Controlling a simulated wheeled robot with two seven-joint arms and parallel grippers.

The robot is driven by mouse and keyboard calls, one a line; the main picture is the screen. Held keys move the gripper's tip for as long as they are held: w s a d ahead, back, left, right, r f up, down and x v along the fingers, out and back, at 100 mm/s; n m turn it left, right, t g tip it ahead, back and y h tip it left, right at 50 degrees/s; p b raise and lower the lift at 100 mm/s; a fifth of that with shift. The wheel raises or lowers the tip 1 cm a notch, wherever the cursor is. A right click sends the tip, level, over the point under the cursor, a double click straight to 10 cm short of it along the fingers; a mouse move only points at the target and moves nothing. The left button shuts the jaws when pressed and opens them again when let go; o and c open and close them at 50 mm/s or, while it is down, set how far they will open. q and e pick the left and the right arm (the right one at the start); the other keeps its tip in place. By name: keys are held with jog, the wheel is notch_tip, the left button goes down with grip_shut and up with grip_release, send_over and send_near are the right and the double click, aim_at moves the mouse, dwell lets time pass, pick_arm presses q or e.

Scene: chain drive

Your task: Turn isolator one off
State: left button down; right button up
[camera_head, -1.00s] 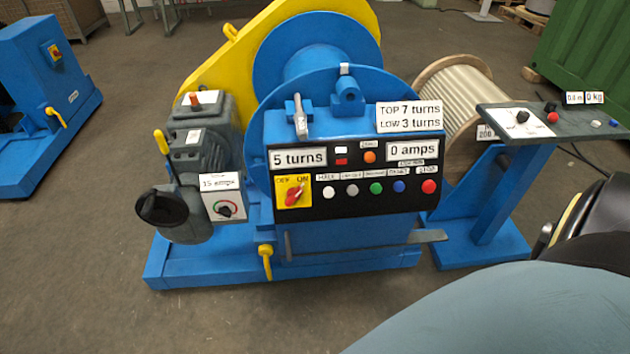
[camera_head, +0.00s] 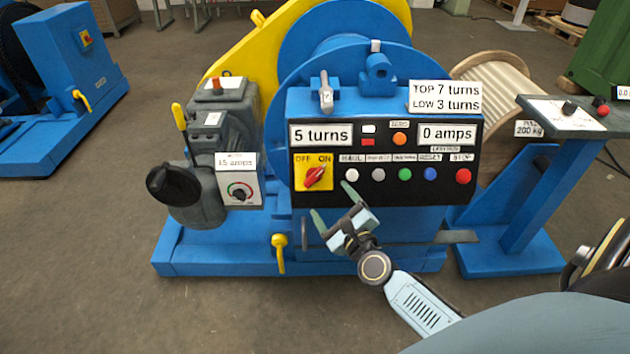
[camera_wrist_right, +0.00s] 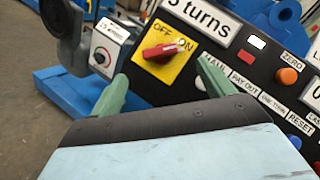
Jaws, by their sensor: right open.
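A red rotary switch (camera_head: 315,177) sits on a yellow plate marked OFF and ON, at the left of the black control panel (camera_head: 480,140). Its handle slants up to the right, toward ON. The switch also shows in the right wrist view (camera_wrist_right: 160,52). No label naming it isolator one is readable. My right gripper (camera_head: 332,201) is open and empty, just below and right of the switch, apart from it. In the right wrist view its two green fingers (camera_wrist_right: 163,86) stand either side below the knob. My left gripper is not in view.
Several push buttons (camera_head: 404,174) run right of the switch. A grey motor with a black handwheel (camera_head: 172,185) and a dial box (camera_head: 238,190) stand left. Another blue machine at far left carries a similar small red-and-yellow switch (camera_head: 87,39). A side console (camera_head: 560,112) stands right.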

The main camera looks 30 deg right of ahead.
aim_at(315, 179)
jog(key=w, duration=0.6)
jog(key=w+d+b, duration=0.1)
jog(key=w, duration=0.2)
jog(key=shift+f, duration=0.1)
jog(key=shift+w+d, duration=0.1)
jog(key=shift+w, duration=0.3)
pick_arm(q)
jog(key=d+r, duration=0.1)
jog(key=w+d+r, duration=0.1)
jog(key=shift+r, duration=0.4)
pick_arm(e)
jog(key=c, duration=1)
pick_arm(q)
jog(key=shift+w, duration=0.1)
